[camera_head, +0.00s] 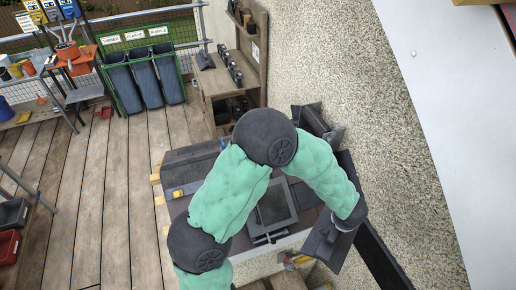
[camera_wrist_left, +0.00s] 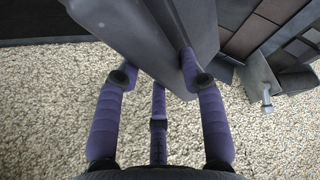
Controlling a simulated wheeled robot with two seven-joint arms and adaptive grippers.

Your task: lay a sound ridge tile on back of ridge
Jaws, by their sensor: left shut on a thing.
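My left gripper (camera_head: 347,222) is shut on a dark grey, angled ridge tile (camera_head: 322,246). The tile is held at the right end of the small tiled roof, tilted, with part of it behind my wrist. In the left wrist view my purple fingers (camera_wrist_left: 165,72) grip the tile (camera_wrist_left: 150,35) near its lower edge. Another dark ridge piece (camera_head: 309,119) sits at the back of the ridge, with a grey bracket (camera_head: 335,133) beside it. The bracket also shows in the left wrist view (camera_wrist_left: 262,82). I cannot tell whether the held tile touches the roof. My right gripper is not in view.
A wooden shelf bench (camera_head: 213,82) stands behind. Dark bins (camera_head: 146,80) stand at the back left. A pebbled wall (camera_head: 400,150) is close on the right. The deck at left is mostly clear.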

